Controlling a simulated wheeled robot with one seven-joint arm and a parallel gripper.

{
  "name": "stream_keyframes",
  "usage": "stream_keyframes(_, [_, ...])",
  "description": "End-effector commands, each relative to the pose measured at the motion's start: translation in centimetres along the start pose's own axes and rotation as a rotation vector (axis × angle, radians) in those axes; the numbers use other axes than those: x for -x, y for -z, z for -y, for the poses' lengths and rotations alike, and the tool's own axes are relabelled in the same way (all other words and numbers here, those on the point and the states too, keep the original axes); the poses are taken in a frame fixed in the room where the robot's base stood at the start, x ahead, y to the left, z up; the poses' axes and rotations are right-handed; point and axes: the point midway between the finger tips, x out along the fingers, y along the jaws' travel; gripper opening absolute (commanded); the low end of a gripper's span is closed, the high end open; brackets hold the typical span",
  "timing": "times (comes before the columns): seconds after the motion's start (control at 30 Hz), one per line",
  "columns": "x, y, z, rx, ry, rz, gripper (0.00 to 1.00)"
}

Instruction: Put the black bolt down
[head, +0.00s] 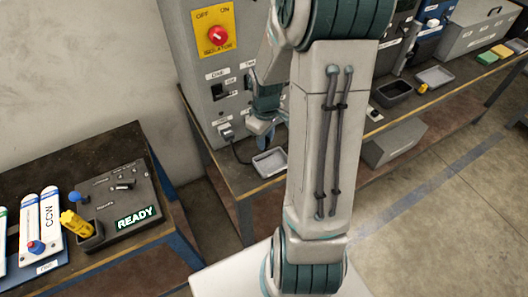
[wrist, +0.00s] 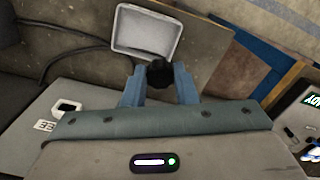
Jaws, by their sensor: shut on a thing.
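My gripper (wrist: 158,82) has its two blue fingers shut on the black bolt (wrist: 160,73), whose dark round end shows between the fingertips in the wrist view. A shallow light-grey tray (wrist: 145,32) lies just beyond the fingertips there, and it looks empty. In the head view my gripper (head: 262,128) is partly behind my own arm, in front of the grey isolator cabinet. The small tray (head: 270,163) is below it on the bench. The bolt cannot be made out in the head view. Its height above the tray is hard to tell.
A dark cable runs beside the tray. To the right are a dark bin (head: 393,93) and another tray (head: 434,76). A READY panel (head: 125,200) is on the left table.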

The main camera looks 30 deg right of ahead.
Motion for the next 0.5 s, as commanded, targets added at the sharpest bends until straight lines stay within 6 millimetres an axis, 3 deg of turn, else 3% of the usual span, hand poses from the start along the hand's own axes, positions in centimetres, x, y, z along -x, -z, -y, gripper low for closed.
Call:
stream_keyframes(0.33, [-4.6,-0.1,0.1,-0.002,0.004,0.004,0.00])
stream_keyframes(0.5, [-5.9,-0.1,0.0,-0.001,0.001,0.002,0.00])
